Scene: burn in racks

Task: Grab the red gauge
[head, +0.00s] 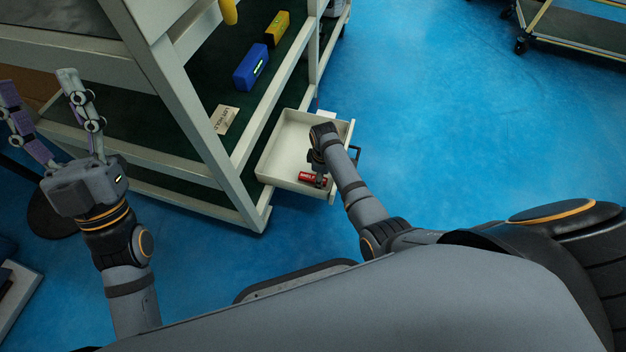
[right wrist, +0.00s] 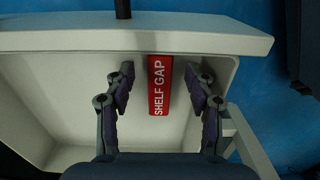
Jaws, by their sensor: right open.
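The red gauge (head: 312,178) is a small block marked "SHELF GAP". It lies in the near end of an open white drawer (head: 283,139). In the right wrist view the red gauge (right wrist: 160,86) sits upright in the picture between the fingers of my right gripper (right wrist: 161,92). The right gripper is open, with a gap on both sides of the gauge. In the head view the right gripper (head: 318,172) is over the drawer and partly hides the gauge. My left gripper (head: 52,127) is open and empty at the far left, away from the drawer.
A shelf rack (head: 190,97) stands behind the drawer. On its dark green shelf lie a blue block (head: 250,67), a yellow block (head: 277,28) and a paper label (head: 224,119). Blue floor is free to the right, with a cart (head: 575,28) far back.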

